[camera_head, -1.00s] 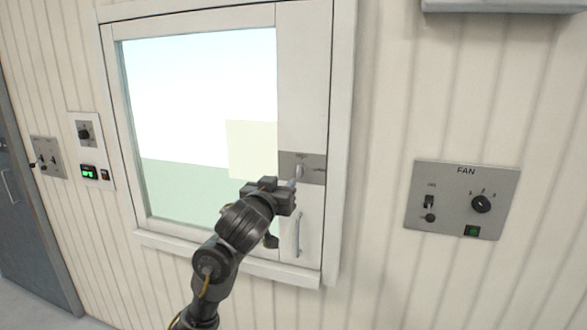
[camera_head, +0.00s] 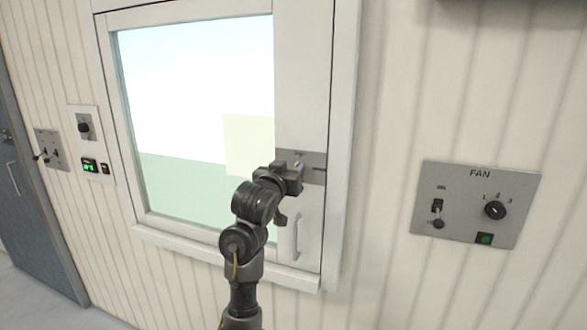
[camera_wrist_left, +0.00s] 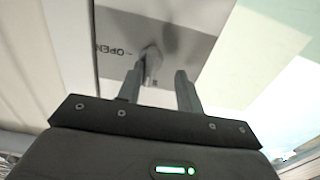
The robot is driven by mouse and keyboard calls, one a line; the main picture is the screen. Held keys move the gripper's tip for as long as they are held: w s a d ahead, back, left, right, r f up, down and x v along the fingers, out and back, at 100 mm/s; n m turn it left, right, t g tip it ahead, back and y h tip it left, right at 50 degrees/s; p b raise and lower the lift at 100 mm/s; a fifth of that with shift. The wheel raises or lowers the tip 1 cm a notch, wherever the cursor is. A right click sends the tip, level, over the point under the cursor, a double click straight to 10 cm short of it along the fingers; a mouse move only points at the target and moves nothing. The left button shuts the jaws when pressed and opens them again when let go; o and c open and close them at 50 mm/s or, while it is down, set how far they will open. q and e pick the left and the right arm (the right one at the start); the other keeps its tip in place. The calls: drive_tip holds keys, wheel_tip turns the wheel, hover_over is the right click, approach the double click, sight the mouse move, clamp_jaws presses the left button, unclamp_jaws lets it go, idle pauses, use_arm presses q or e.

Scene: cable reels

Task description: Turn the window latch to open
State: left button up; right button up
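The window latch is a small metal lever (camera_wrist_left: 150,62) on a grey plate (camera_head: 316,166) on the window's right frame. The plate also shows in the left wrist view (camera_wrist_left: 205,45), with the word OPEN printed to the left of the lever. My left gripper (camera_head: 294,172) is in front of the plate and hides part of the lever in the head view. In the left wrist view the gripper (camera_wrist_left: 160,78) has its two fingers apart. The lever is near the tip of the left-hand finger; I cannot tell whether they touch. My right gripper is not in view.
A vertical pull handle (camera_head: 289,238) sits below the latch plate. The window glass (camera_head: 190,90) lies left of it. A FAN panel (camera_head: 475,204) is on the wall to the right, and small switch panels (camera_head: 90,140) are to the left.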

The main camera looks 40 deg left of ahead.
use_arm(q)
drive_tip(key=shift+w+d+r, duration=0.1)
drive_tip(key=shift+w+d, duration=0.1)
drive_tip(key=shift+d, duration=0.35)
drive_tip(key=shift+w+d, duration=0.1)
drive_tip(key=shift+d, duration=0.1)
drive_tip(key=shift+c, duration=1.3)
drive_tip(key=shift+a, duration=0.2)
drive_tip(key=c, duration=0.4)
drive_tip(key=shift+d+r, duration=0.1)
drive_tip(key=shift+r, duration=0.05)
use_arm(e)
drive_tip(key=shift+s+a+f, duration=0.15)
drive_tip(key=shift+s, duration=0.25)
